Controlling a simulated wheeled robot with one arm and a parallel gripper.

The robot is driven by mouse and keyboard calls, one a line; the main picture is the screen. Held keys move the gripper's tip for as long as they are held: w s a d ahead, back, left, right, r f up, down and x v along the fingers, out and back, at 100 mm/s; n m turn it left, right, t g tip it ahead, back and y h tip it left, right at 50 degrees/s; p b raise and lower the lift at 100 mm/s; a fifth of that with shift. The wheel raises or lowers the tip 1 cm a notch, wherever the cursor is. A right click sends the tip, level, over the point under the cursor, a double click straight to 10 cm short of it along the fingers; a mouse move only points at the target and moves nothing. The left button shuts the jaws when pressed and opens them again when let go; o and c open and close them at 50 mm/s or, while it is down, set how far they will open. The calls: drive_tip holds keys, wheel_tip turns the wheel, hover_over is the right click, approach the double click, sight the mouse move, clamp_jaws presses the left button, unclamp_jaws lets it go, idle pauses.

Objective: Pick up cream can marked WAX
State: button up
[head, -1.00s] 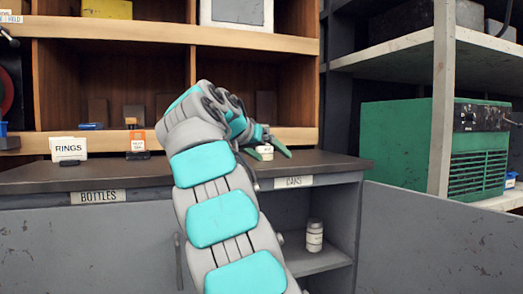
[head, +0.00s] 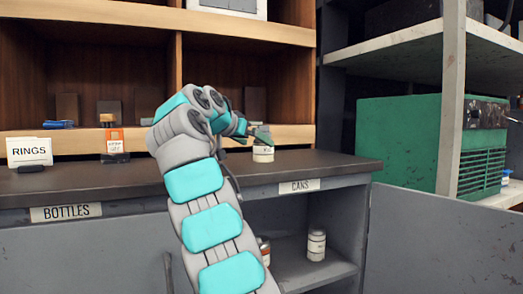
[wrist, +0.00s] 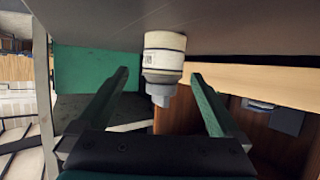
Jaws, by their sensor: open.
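A cream can (head: 263,154) stands on the dark counter top above the CANS label. In the wrist view, which is upside down, the same can (wrist: 164,55) has a pale body, a thin label band and a grey narrower top. Its label is too small to read, so I cannot tell if it says WAX. My gripper (wrist: 160,76) is open, with one green finger on each side of the can's line and the can ahead, seemingly not gripped. In the head view my gripper (head: 258,133) is at the can, partly hidden by my own wrist.
Two more pale cans, one (head: 316,243) clear and one (head: 264,250) partly hidden by my arm, stand in the open compartment below. A green machine (head: 405,140) stands right.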

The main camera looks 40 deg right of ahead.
sight(258, 144)
drive_tip(key=x, duration=0.5)
drive_tip(key=shift+w+p, duration=0.3)
drive_tip(key=shift+p, duration=0.1)
drive_tip(key=shift+a, duration=0.1)
drive_tip(key=c, duration=0.9)
